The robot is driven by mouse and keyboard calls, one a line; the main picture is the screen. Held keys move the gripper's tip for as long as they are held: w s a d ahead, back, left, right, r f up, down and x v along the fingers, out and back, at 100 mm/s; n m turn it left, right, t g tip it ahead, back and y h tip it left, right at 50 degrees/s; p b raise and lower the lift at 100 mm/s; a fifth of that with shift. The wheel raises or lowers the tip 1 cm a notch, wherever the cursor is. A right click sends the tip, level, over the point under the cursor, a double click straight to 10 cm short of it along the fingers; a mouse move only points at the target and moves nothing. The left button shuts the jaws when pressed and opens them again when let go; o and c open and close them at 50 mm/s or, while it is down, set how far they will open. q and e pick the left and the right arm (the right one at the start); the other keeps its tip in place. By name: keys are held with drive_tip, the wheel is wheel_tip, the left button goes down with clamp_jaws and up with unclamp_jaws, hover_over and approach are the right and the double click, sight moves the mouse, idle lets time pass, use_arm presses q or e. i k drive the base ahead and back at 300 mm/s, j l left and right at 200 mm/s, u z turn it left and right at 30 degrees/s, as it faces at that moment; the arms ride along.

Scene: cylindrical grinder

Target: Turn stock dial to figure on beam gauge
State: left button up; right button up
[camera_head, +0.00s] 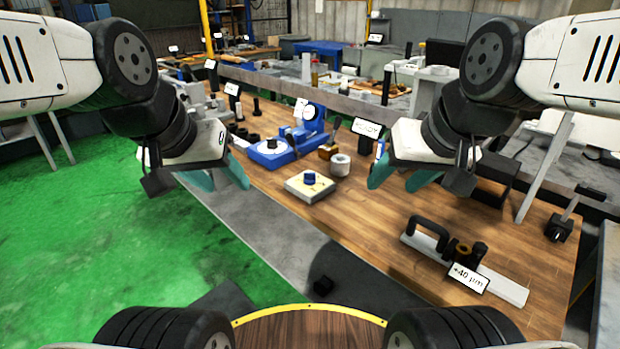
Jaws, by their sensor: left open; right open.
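A square cream block with a small blue knob (309,178) on top sits on the wooden bench, left of middle; it looks like the stock dial, and its markings are too small to read. The beam gauge (509,287), a pale bar with a black handle, lies at the bench's front right. A card on it (468,277) reads "+40 µm". My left gripper (240,178) is open and empty, left of the dial and above the bench edge. My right gripper (378,178) is open and empty, to the right of the dial. Neither touches anything.
A blue-based device with a round white dial (271,146) stands behind the dial block, near a white cylinder (340,165) and a "READY" sign (367,128). A black box (487,178) stands at right. Bare bench lies between dial block and beam gauge.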

sight(309, 180)
drive_tip(key=i, duration=0.9)
